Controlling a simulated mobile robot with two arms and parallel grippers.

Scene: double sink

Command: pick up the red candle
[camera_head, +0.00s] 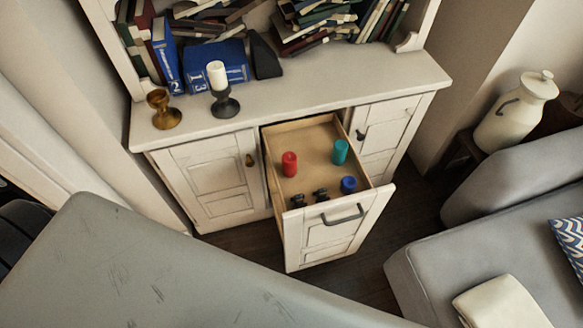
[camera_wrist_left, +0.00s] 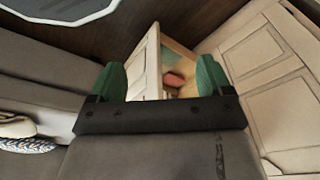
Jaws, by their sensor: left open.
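The red candle (camera_head: 290,164) stands upright in the open drawer (camera_head: 328,212), on the left side of its floor. In the left wrist view a small reddish shape, which looks like the red candle (camera_wrist_left: 174,80), shows inside the drawer (camera_wrist_left: 147,62), between the fingers and beyond them. My left gripper (camera_wrist_left: 161,75) is open, with green fingertips spread apart and nothing between them; it is apart from the candle. My left gripper cannot be made out in the head view. My right gripper is in neither view.
A teal candle (camera_head: 340,152), a blue candle (camera_head: 348,185) and small dark holders (camera_head: 320,195) share the drawer. On the cabinet top (camera_head: 290,102) stand a brass holder (camera_head: 163,110), a white candle (camera_head: 217,76) and books. A grey sofa (camera_head: 500,240) is at the right.

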